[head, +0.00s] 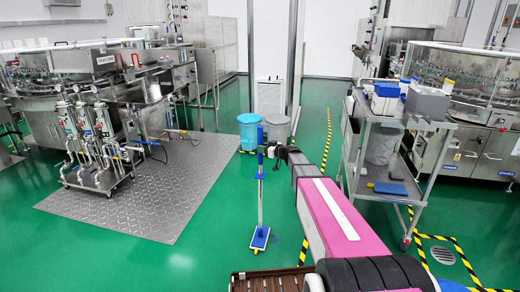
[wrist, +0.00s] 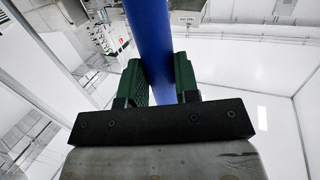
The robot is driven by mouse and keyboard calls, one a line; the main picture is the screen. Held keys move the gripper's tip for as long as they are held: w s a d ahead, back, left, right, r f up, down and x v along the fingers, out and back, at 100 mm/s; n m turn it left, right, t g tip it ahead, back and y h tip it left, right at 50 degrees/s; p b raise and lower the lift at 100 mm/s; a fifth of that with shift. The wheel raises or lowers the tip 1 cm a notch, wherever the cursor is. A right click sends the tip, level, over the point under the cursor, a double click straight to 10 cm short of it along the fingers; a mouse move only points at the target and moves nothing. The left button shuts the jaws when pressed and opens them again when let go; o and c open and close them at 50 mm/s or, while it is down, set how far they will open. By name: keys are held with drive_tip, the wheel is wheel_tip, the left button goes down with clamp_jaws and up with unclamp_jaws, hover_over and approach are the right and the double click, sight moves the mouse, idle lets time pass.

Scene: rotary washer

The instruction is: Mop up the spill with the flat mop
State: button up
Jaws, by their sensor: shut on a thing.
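The flat mop (head: 260,205) stands upright in the head view, left of my arm. It has a blue grip at the top, a pale pole and a flat blue-and-white head (head: 260,238) low over the green floor. I cannot tell whether the head touches the floor. My gripper (head: 267,151) is shut on the mop's upper blue handle. In the wrist view the green finger pads of my gripper (wrist: 160,85) press on both sides of the blue handle (wrist: 149,35). I cannot make out the spill clearly; my arm hides part of the floor.
A metal trolley (head: 385,122) with boxes stands on the right, near a floor drain (head: 442,255) edged in striped tape. Two bins (head: 249,131) stand behind the mop. A grey tread plate (head: 150,205) and machines lie left. Green floor is clear around the mop's left.

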drive_tip(key=shift+s+d+r, duration=0.1)
drive_tip(key=shift+s+d, duration=0.15)
drive_tip(key=shift+d, duration=0.5)
drive_tip(key=shift+s+d+f, duration=0.1)
drive_tip(key=shift+s+d, duration=0.1)
drive_tip(key=shift+d, duration=0.4)
drive_tip(key=shift+s+d+f, duration=0.15)
drive_tip(key=shift+d, duration=0.4)
drive_tip(key=shift+s+d+f, duration=0.1)
drive_tip(key=shift+s+d, duration=0.1)
drive_tip(key=shift+d, duration=0.4)
drive_tip(key=shift+d, duration=0.15)
drive_tip(key=shift+s+d+r, duration=0.1)
drive_tip(key=shift+s+d, duration=0.2)
drive_tip(key=shift+d, duration=0.5)
drive_tip(key=shift+s+d, duration=0.25)
drive_tip(key=shift+d, duration=0.55)
drive_tip(key=shift+d, duration=0.1)
drive_tip(key=shift+s+d+r, duration=0.1)
drive_tip(key=shift+s+d, duration=0.2)
drive_tip(key=shift+d, duration=0.55)
drive_tip(key=shift+s+d+r, duration=0.1)
drive_tip(key=shift+s+d, duration=0.2)
drive_tip(key=shift+d, duration=0.5)
